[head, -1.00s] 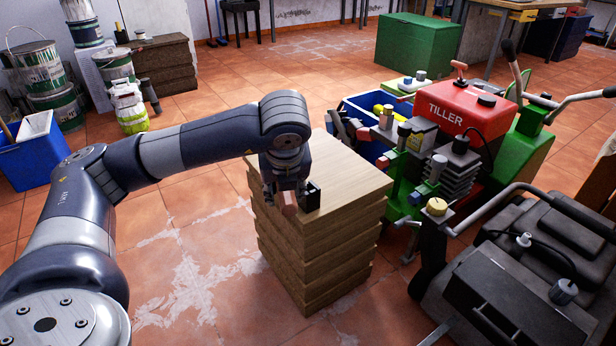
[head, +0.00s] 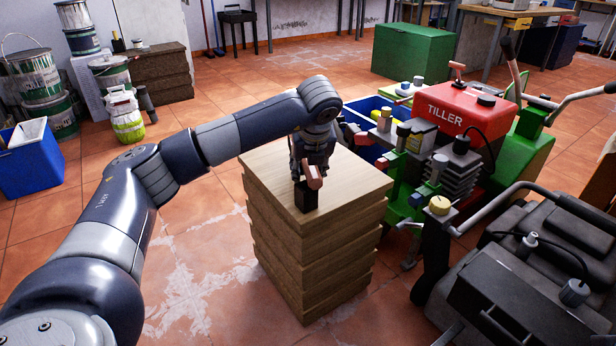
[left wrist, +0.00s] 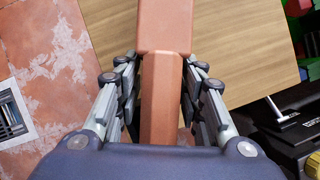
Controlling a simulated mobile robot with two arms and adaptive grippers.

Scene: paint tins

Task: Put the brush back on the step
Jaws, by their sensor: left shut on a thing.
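The brush (head: 313,176) has a salmon-brown handle. My left gripper (head: 308,170) is shut on it over the pale wooden stepped stack (head: 350,178), which I take to be the step. In the left wrist view the handle (left wrist: 163,95) runs lengthwise between the two fingers of the gripper (left wrist: 160,78), and its wider part lies beyond them. A black block-like piece (head: 306,197) shows just under the handle in the head view. I cannot tell whether it is part of the brush, or whether it touches the wooden top. My right gripper is not in view.
A red and green tiller (head: 455,108) and a blue crate (head: 365,108) stand close right of and behind the stack. A dark machine (head: 540,260) is at front right. Paint tins (head: 38,75) and a blue bin (head: 32,160) are at left. The stack's right top is bare.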

